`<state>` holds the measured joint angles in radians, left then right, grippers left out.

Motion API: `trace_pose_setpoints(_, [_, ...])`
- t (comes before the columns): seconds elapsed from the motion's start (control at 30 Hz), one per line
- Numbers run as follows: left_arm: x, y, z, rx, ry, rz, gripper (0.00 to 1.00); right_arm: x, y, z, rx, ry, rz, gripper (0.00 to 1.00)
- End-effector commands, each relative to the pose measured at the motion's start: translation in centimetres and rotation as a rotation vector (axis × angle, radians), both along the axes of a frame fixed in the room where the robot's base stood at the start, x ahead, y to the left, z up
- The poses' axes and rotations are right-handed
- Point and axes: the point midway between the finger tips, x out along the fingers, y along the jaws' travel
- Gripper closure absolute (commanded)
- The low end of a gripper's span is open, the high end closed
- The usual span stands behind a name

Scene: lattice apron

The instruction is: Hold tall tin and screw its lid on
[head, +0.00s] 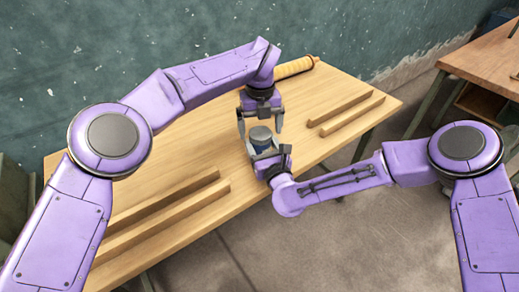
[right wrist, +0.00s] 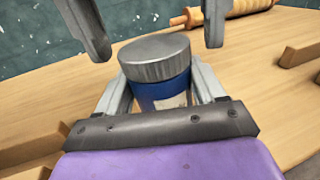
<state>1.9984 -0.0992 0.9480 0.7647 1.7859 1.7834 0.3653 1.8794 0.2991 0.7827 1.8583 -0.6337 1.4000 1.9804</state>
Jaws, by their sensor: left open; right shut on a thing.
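The tall tin (right wrist: 165,93) is blue with a pale label and stands upright on the table; it also shows in the head view (head: 262,145). Its grey ribbed lid (right wrist: 155,56) sits on top of the tin; the lid shows in the head view too (head: 260,132). Whether the lid is tight cannot be told. My right gripper (head: 264,153) is shut on the tin, low on its body, from the front; its fingers show on both sides in the right wrist view (right wrist: 162,90). My left gripper (head: 261,122) points down over the lid, open, with its fingers apart on either side.
The wooden table (head: 190,150) carries two wooden strips at front left (head: 165,215) and two at right (head: 345,112). A rolling-pin-like yellow roller (head: 295,67) lies at the back. A second wooden table (head: 490,60) stands at far right.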

Motion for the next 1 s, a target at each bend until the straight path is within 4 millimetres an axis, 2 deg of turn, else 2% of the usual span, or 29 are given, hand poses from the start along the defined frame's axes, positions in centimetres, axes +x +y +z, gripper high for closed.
trace_pose_setpoints(0.37, [0.0, -0.1, 8.6, -0.001, -0.004, 0.002, 0.03, 0.0, 0.0, 0.1, 0.001, -0.002, 0.0, 1.0])
trace_pose_setpoints(0.6, [0.0, 0.0, 10.6, 0.002, -0.001, 0.001, 0.03, 0.0, 0.0, 0.1, 0.001, -0.002, 0.0, 1.0])
trace_pose_setpoints(0.97, [-0.1, 0.0, 11.1, -0.001, -0.001, 0.0, 0.03, 0.0, 0.0, 0.1, 0.001, -0.002, 0.0, 1.0])
trace_pose_setpoints(1.0, [-0.1, 0.0, 11.1, -0.001, -0.001, 0.0, 0.03, 0.0, 0.0, 0.1, 0.001, -0.002, 0.0, 0.25])
